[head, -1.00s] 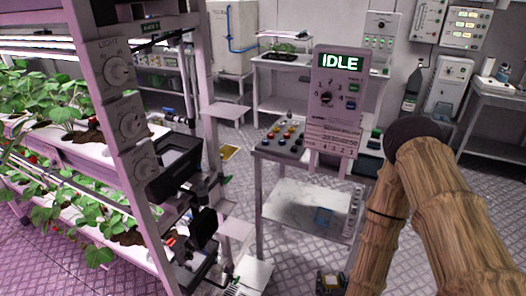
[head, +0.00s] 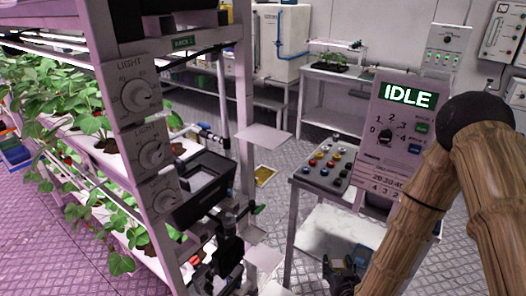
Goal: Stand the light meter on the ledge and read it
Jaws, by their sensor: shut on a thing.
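My gripper (head: 343,272) is dark and small at the bottom edge of the head view, left of the wood-textured forearm. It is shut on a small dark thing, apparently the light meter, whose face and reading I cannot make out. Pale flat ledges stick out from the rack's right side: an upper ledge (head: 263,137) and a lower ledge (head: 263,257). Both look bare. My gripper is right of the lower ledge and apart from it.
A plant rack (head: 108,120) with LIGHT dials (head: 138,96) fills the left. Black devices (head: 228,252) stick out beside the lower ledge. A button panel (head: 325,160) and an IDLE display box (head: 402,125) stand on a table at right. A blue item (head: 367,256) is on its lower shelf.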

